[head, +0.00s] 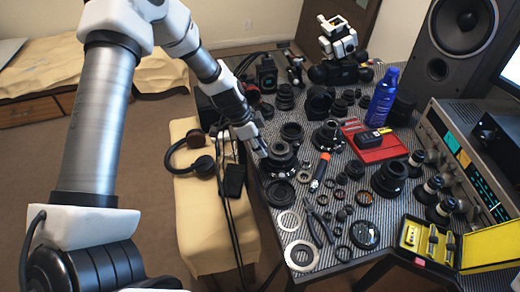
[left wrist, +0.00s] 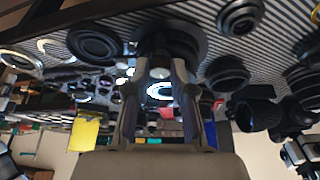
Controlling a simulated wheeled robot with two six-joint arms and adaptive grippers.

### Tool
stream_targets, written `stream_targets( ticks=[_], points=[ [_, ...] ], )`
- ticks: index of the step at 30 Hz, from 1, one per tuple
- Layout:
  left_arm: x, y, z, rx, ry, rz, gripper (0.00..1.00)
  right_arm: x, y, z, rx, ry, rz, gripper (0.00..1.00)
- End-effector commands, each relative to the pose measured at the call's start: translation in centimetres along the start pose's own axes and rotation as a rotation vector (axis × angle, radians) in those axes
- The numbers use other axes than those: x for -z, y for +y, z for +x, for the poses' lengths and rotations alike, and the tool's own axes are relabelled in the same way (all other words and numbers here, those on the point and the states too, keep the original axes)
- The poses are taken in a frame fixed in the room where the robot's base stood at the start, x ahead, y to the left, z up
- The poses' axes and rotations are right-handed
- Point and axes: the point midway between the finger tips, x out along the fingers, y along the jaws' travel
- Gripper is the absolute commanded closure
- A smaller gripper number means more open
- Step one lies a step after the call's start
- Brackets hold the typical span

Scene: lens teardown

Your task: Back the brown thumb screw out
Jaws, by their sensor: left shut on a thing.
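My left gripper (head: 260,153) comes down from the upper left onto a black lens (head: 283,163) on the striped mat. In the left wrist view, the two fingers of the left gripper (left wrist: 161,72) reach the side of the dark lens (left wrist: 172,37). The fingers are shut on a small part at the lens, taken as the brown thumb screw. The fingertips mostly hide this part, and its colour cannot be made out. The lens stands on the mat. My right gripper is not in view.
Black lens rings and silver rings (head: 301,255) lie close around the lens. An orange-handled screwdriver (head: 320,172) lies to its right. A red tray (head: 381,149) and a blue can (head: 383,97) stand farther right. Headphones (head: 203,165) lie on the beige seat to the left.

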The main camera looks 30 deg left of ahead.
Motion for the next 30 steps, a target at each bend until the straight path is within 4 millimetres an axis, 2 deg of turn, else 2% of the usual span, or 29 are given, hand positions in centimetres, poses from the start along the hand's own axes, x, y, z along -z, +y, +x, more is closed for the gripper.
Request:
stream_targets(
  ticks=[4, 11, 21, 30],
  points=[
    [0.0, 0.2, 0.1, 0.052, 0.0, -0.128, 1.0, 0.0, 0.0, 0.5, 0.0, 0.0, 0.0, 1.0],
    [0.1, 0.4, -0.1, 0.135, -0.001, -0.328, 1.0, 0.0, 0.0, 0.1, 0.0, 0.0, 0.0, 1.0],
    [0.3, 0.6, -0.2, 0.255, -0.002, -0.616, 1.0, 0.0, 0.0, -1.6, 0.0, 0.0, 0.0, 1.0],
    [0.4, 0.7, -0.1, 0.329, -0.002, -0.797, 1.0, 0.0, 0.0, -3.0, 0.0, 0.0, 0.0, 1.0]
  ],
)
